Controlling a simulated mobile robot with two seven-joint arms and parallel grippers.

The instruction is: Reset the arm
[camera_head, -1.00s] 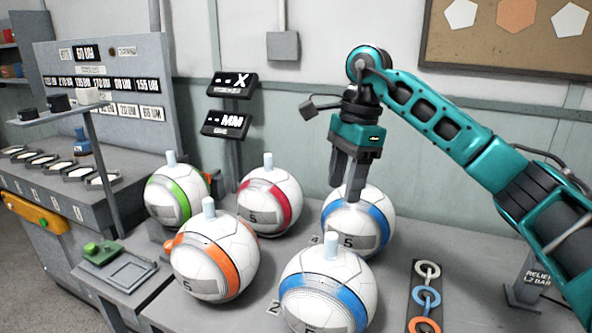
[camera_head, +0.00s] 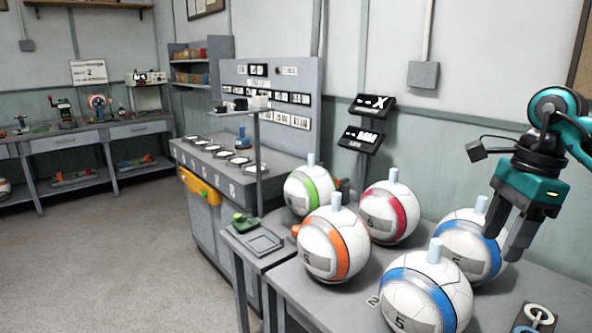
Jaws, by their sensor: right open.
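My right gripper (camera_head: 507,232) is at the right of the head view, pointing down, with its jaws apart and nothing between them. It hangs over the right side of the rear blue-banded ball (camera_head: 468,250) and hides part of it. I cannot tell whether it touches the ball. My left gripper is not in view. A front blue-banded ball (camera_head: 408,301), an orange-banded ball (camera_head: 325,252), a red-banded ball (camera_head: 382,218) and a green-banded ball (camera_head: 300,196) stand on the table (camera_head: 560,290). Each ball has a pale peg on top.
A small stand with a green piece (camera_head: 243,221) adjoins the table's left end. Behind it is a grey bench (camera_head: 200,163) with an upright panel. Two dark displays (camera_head: 361,139) stand behind the balls. A ring board (camera_head: 534,318) lies front right. Open floor (camera_head: 110,260) is at left.

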